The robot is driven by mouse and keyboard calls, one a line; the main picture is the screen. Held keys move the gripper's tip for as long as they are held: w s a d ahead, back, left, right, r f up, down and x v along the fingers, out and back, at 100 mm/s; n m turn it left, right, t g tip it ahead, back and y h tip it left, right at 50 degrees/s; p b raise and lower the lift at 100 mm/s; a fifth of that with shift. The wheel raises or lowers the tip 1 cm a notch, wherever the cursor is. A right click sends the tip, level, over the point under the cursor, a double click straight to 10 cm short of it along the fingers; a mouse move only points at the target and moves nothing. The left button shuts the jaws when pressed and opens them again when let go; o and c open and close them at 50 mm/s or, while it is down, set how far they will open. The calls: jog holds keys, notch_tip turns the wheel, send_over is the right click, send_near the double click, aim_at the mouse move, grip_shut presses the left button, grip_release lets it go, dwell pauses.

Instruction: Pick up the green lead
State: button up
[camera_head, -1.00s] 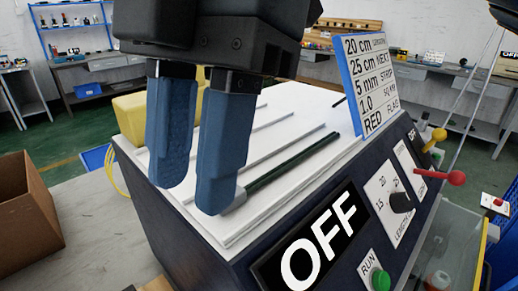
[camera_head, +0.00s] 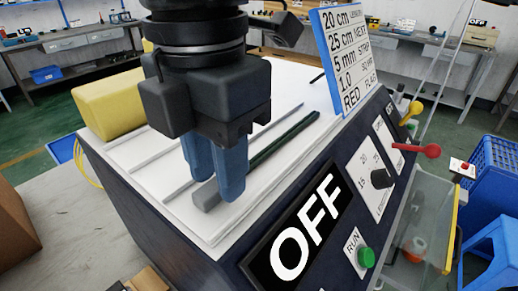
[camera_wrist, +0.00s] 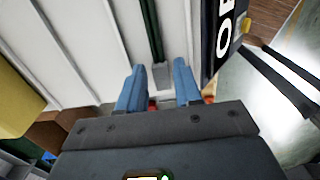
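The green lead (camera_head: 283,140) is a thin dark green rod with a grey block-shaped end (camera_head: 205,195). It lies on the white top of the machine (camera_head: 160,165), near its right edge. My gripper (camera_head: 215,187) points down with blue fingers around the lead's grey end, and the front finger hides part of it. In the wrist view the green lead (camera_wrist: 152,30) runs away from my gripper (camera_wrist: 160,72), and its grey end shows between the fingertips with a narrow gap on each side. The fingers are apart and not visibly pressing on it.
Pale ridges (camera_head: 155,150) run beside the lead on the white top. A sign board (camera_head: 348,60) stands at the back right. The sloped front panel has an OFF display (camera_head: 295,232), a green button (camera_head: 366,257) and levers.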

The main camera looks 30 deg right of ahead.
jog(key=shift+f, duration=0.35)
jog(key=shift+c, duration=0.2)
grip_shut()
jog(key=shift+r, duration=0.1)
